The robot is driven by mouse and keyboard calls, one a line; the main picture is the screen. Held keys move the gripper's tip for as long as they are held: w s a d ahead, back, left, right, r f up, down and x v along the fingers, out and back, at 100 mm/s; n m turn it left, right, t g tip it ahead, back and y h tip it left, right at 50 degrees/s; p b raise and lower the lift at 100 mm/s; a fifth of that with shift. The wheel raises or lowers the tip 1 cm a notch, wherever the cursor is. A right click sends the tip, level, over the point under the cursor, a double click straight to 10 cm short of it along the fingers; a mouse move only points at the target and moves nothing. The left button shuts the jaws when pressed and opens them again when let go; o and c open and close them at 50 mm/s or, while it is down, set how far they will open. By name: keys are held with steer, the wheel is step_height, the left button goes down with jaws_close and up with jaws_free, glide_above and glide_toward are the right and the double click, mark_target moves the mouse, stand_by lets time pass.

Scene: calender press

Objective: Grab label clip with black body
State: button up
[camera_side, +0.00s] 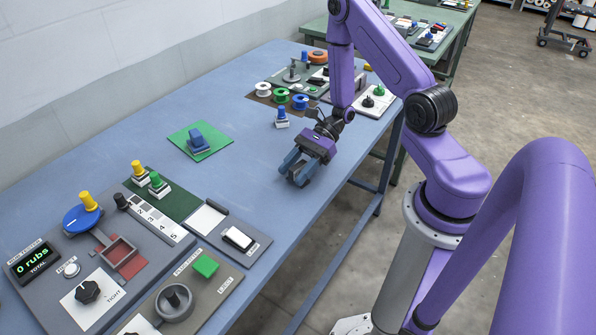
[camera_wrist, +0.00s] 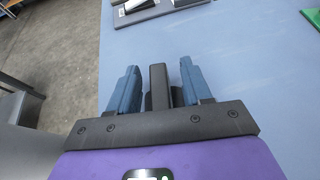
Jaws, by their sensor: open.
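My gripper (camera_side: 294,174) is open low over the blue table, near its right edge. In the wrist view its two blue fingers (camera_wrist: 159,68) stand apart, with a dark upright block between them; I cannot tell whether that block is part of the gripper. Small clip-like pieces on white bases show: a blue one (camera_side: 282,118) beyond the gripper, and a yellow one (camera_side: 138,171) and a green one (camera_side: 157,184) on a dark green mat at left. A black-topped piece (camera_side: 121,201) stands beside the numbered strip. I cannot tell which piece is the black-bodied label clip.
A green mat (camera_side: 178,140) with a blue block (camera_side: 197,139) lies left of the gripper. Panels with knobs (camera_side: 87,291) and a white switch (camera_side: 237,238) fill the near end. Spools (camera_side: 281,95) and more panels stand at the far end. The table's middle is clear.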

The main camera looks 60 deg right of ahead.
mark_target(293, 169)
steer(key=shift+a+f, duration=0.2)
steer(key=shift+a, duration=0.3)
jaws_close()
steer(key=shift+w+r, duration=0.1)
steer(key=shift+r, duration=4.9)
